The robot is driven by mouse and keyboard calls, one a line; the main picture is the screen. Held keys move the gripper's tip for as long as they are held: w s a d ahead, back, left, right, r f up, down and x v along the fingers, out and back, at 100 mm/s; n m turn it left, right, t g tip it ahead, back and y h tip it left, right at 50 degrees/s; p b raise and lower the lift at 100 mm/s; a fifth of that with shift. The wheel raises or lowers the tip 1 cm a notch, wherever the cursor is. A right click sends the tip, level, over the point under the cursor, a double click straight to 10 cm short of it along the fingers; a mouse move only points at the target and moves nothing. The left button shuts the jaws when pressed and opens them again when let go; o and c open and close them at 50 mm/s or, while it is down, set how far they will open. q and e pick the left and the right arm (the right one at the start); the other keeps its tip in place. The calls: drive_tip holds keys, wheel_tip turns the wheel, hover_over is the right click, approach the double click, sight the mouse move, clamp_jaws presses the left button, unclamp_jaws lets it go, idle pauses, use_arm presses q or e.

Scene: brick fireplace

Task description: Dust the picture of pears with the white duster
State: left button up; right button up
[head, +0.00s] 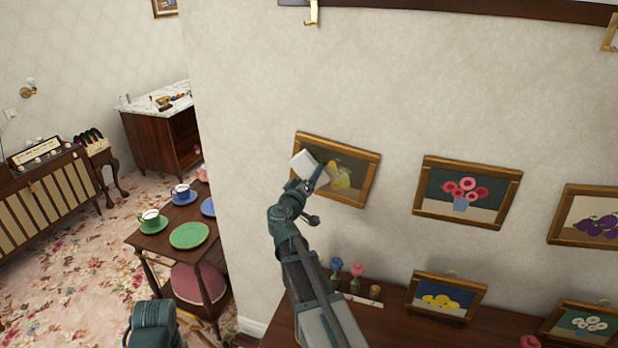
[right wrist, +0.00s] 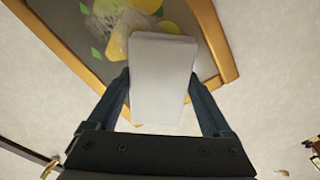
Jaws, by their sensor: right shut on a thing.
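The picture of pears (head: 344,182) hangs on the wall in a gold-brown frame, tilted in the head view. It also shows in the right wrist view (right wrist: 75,35), where the duster and fingers cover part of it. The white duster (head: 303,162) is a pale block in front of the picture's left half; it also shows in the right wrist view (right wrist: 162,85). My right gripper (head: 314,180) is shut on the duster, one finger on each side. I cannot tell whether the duster touches the picture. My left gripper is not in view; only a piece of my arm shows at the bottom.
A flower picture (head: 466,193) and a plum picture (head: 592,218) hang to the right. Below, a dark sideboard (head: 390,330) bears smaller framed pictures and small flower vases (head: 357,272). A small table (head: 157,243) with plates and cups stands left.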

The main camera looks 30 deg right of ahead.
sight(322, 179)
drive_tip(key=shift+w+d, duration=0.2)
drive_tip(key=shift+s, duration=0.1)
drive_tip(key=shift+s+d+f+b, duration=0.15)
drive_tip(key=shift+s+d, duration=0.45)
drive_tip(key=shift+s, duration=0.15)
drive_tip(key=shift+s+d+f+b, duration=0.15)
drive_tip(key=shift+s+d, duration=0.4)
drive_tip(key=shift+s, duration=0.15)
drive_tip(key=shift+s+d+f+b, duration=0.15)
drive_tip(key=shift+s+d, duration=0.6)
drive_tip(key=shift+s+d+f+b, duration=0.15)
drive_tip(key=shift+s+d, duration=0.55)
drive_tip(key=shift+s, duration=0.05)
drive_tip(key=shift+s+d, duration=0.1)
drive_tip(key=shift+s+d+f+b, duration=0.15)
drive_tip(key=shift+s+d, duration=0.5)
drive_tip(key=shift+s, duration=0.05)
drive_tip(key=shift+s+d+f+b, duration=0.15)
drive_tip(key=shift+s+d, duration=0.45)
drive_tip(key=shift+s, duration=0.1)
drive_tip(key=shift+a, duration=0.1)
drive_tip(key=shift+w+a+r+p, duration=0.15)
drive_tip(key=shift+w+a, duration=0.5)
drive_tip(key=shift+w, duration=0.15)
drive_tip(key=shift+w+a+r+p, duration=0.15)
drive_tip(key=shift+w+a, duration=0.5)
drive_tip(key=shift+w, duration=0.1)
